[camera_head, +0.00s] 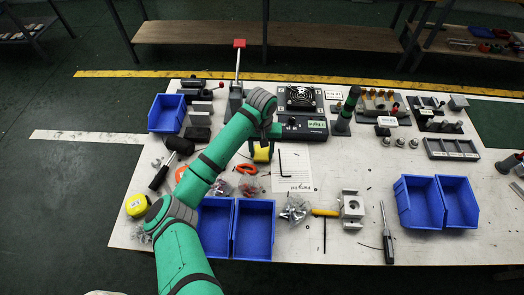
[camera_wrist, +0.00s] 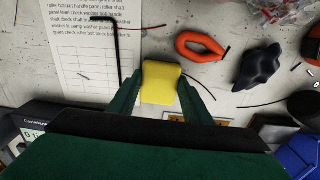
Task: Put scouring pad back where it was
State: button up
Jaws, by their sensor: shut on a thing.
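The scouring pad (camera_wrist: 160,82) is a small yellow block with rounded corners. In the wrist view it sits between the two green fingers of my gripper (camera_wrist: 161,92), which is shut on it. In the head view the yellow pad (camera_head: 262,154) shows just below my gripper (camera_head: 262,142), in front of the grey fan device and left of a black hex key. Whether the pad touches the table or hangs a little above it cannot be told.
A printed sheet (camera_wrist: 90,45) with a black hex key (camera_wrist: 108,40) lies beside the pad. An orange-handled tool (camera_wrist: 202,46) and a dark lumpy object (camera_wrist: 259,66) lie opposite. The fan device (camera_head: 300,112) stands behind. Blue bins (camera_head: 254,230) stand at the front. The table is cluttered.

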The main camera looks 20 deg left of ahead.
jog(key=shift+f, duration=0.1)
jog(key=o, duration=0.9)
jog(key=shift+w, duration=0.15)
